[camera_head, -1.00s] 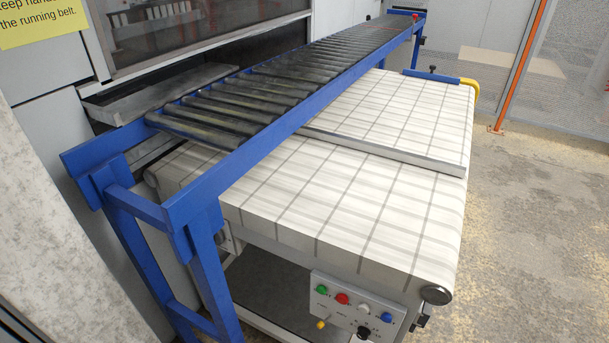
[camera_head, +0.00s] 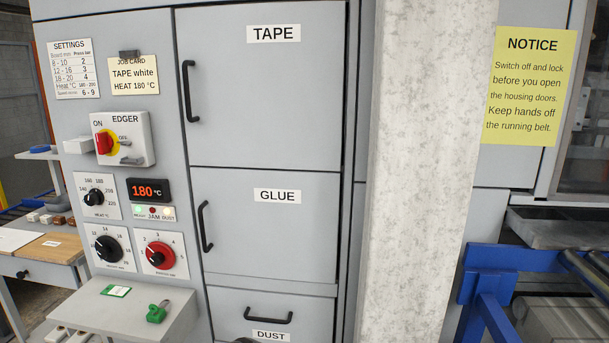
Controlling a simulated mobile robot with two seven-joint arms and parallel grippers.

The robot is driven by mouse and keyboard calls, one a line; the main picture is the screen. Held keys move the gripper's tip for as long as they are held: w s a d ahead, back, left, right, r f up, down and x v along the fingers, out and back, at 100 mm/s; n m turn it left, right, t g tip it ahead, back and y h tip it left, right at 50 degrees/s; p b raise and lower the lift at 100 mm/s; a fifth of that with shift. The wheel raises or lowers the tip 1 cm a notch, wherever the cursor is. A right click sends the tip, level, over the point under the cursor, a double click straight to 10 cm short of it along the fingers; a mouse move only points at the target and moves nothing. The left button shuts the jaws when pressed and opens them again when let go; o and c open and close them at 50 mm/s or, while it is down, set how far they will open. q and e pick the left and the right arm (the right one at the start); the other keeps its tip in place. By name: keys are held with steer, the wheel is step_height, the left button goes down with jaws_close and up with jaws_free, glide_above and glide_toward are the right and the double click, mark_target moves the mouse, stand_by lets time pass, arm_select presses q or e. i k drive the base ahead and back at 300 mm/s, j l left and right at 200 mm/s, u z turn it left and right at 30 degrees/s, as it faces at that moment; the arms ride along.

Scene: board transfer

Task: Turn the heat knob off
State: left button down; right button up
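The heat knob (camera_head: 96,196) is a black round knob on a white plate marked HEAT °C, on the left part of the grey machine front. A numbered scale runs around it; its exact pointer setting is too small to tell. A display (camera_head: 149,191) beside it reads 180 °C in red. Under the display are small lamps; the left one glows green. Neither of my grippers is in view.
A red EDGER switch (camera_head: 104,143) sits above the heat knob. A black knob (camera_head: 108,248) and a red knob (camera_head: 160,255) are below it. A shelf (camera_head: 95,306) with a green-handled item (camera_head: 157,312) juts out underneath. A pale pillar (camera_head: 418,170) stands right.

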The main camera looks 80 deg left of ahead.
mark_target(95, 196)
steer(key=j+u, duration=0.2)
steer(key=j, duration=0.15)
steer(key=i+j+u, duration=0.15)
steer(key=j, duration=0.15)
steer(key=u, duration=3.55)
steer(key=i+j, duration=0.05)
